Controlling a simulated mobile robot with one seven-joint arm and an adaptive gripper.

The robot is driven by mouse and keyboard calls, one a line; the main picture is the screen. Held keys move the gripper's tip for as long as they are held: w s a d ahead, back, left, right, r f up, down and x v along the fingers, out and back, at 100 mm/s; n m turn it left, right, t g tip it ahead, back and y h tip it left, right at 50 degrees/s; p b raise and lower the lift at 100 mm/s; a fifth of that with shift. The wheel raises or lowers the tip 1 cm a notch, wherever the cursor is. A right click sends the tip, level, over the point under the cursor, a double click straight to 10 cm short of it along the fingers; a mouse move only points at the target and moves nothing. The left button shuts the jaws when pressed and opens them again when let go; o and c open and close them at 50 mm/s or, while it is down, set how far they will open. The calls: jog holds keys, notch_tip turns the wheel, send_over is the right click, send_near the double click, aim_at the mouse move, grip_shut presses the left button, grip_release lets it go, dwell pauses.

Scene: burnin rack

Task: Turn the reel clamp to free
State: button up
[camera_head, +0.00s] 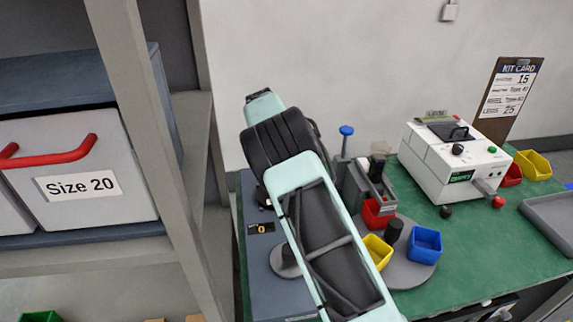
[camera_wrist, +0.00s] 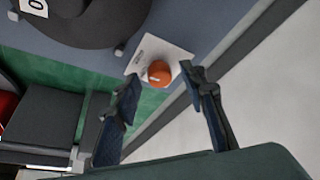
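In the wrist view an orange-red round knob (camera_wrist: 159,73) with a small pale mark sits on a white label plate (camera_wrist: 146,52) on a blue-grey surface; I take it for the reel clamp. The label's print is too small to read. My gripper (camera_wrist: 160,76) is open, its two dark fingers on either side of the knob in the picture, with nothing between the pads. I cannot tell how far above the knob they are. A dark round reel (camera_wrist: 95,22) lies beside the knob at upper left. In the head view my arm hides the gripper and knob.
A green bench (camera_head: 470,250) carries a white tester (camera_head: 440,165), a blue bin (camera_head: 425,244), a yellow bin (camera_head: 377,251) and a grey tray (camera_head: 555,215). A shelf post (camera_head: 165,120) stands close left of my arm. Pale floor lies beyond the bench edge in the wrist view.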

jog(key=v, duration=1.2)
